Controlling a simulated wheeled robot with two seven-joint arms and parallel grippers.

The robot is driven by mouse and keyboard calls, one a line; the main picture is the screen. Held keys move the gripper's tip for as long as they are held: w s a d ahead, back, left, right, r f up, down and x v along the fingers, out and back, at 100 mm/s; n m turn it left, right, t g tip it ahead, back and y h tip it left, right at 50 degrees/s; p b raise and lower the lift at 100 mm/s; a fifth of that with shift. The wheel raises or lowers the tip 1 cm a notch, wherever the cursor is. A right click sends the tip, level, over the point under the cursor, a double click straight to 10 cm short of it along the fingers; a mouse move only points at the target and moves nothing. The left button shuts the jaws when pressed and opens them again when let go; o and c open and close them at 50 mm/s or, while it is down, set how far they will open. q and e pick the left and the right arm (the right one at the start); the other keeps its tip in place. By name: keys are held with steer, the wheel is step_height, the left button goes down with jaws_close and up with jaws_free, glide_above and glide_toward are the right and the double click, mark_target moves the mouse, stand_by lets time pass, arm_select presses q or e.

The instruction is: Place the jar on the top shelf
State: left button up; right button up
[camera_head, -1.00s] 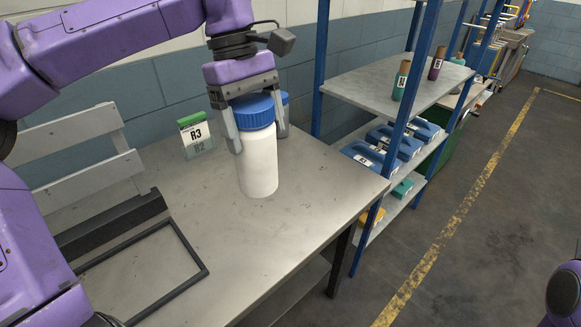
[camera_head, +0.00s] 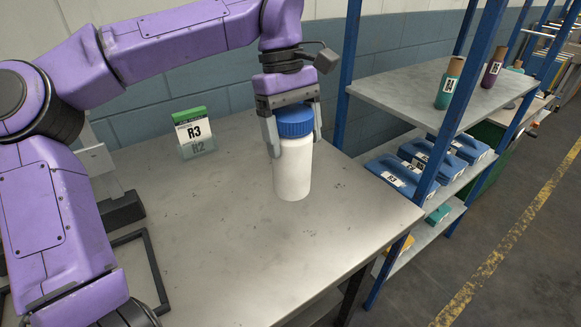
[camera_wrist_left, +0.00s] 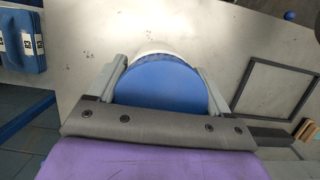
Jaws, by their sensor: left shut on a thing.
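The jar (camera_head: 292,172) is white with a blue lid and is upright over the metal table; I cannot tell if its base touches the table. My left gripper (camera_head: 291,140) is shut on the jar at its lid and neck, one finger on each side. In the left wrist view the blue lid (camera_wrist_left: 160,85) fills the gap between the fingers. The shelf rack stands right of the table. Its top shelf (camera_head: 405,98) holds a teal bottle (camera_head: 449,84) and a dark purple bottle (camera_head: 493,67), with bare surface at the left. My right gripper is out of view.
The metal table (camera_head: 230,240) carries a green-topped R3 sign (camera_head: 194,133) and a dark frame (camera_head: 150,265). Blue rack posts (camera_head: 348,75) stand between the table and the shelves. Blue bins (camera_head: 395,172) fill the lower shelf.

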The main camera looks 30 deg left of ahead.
arm_select(q)
steer(key=w+a+f+p, duration=0.3)
steer(key=w+a+f, duration=0.4)
steer(key=w+f, duration=0.2)
step_height(320, 180, down, 3)
steer(key=shift+r, duration=0.1)
steer(key=o, duration=1.3)
